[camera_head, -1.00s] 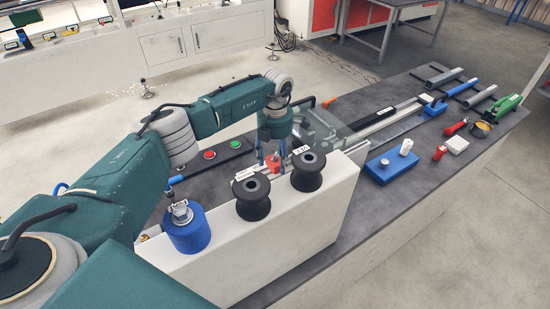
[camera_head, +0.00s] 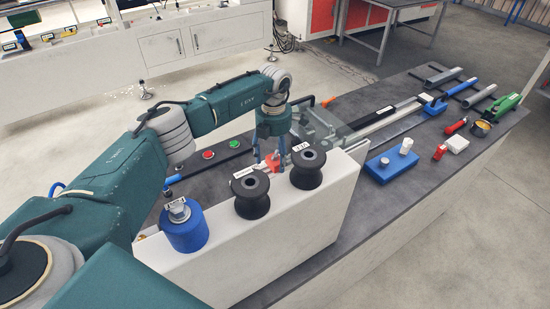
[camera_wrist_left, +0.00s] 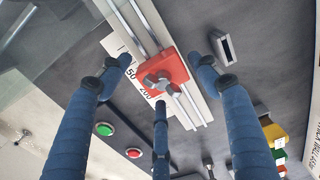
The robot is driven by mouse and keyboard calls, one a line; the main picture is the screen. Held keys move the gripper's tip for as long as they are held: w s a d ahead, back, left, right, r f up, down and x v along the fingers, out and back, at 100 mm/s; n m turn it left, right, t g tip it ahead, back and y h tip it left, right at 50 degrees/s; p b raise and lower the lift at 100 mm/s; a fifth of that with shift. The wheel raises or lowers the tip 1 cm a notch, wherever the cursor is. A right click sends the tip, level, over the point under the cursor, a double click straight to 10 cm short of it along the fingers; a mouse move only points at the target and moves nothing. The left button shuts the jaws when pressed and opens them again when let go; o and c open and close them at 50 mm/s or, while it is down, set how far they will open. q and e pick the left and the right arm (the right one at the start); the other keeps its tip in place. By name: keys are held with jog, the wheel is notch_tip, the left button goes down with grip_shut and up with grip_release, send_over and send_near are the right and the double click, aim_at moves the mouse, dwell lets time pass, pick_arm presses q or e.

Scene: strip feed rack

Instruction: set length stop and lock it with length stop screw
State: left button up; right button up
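The length stop is a red block (camera_wrist_left: 176,66) on a pair of metal rails, beside a white scale with the marks 50 and 200. Its grey wing-shaped length stop screw (camera_wrist_left: 158,82) sits on top of the block. In the head view the red stop (camera_head: 272,163) shows small behind the spools. My left gripper (camera_head: 268,157) hangs over it with its fingers pointing down. In the left wrist view my left gripper's three blue fingers (camera_wrist_left: 161,80) are spread around the stop, apart from one another. Contact with the screw cannot be made out. My right gripper is out of view.
A button box (camera_head: 208,154) with red and green buttons lies to the left. A blue block (camera_head: 391,165) and tools lie on the right.

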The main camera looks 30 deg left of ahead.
pick_arm(q)
jog(key=shift+d+r, duration=0.15)
jog(key=shift+r, duration=0.1)
notch_tip(320, 180, up, 11)
jog(key=shift+r, duration=0.15)
dwell(0.4)
dwell(0.4)
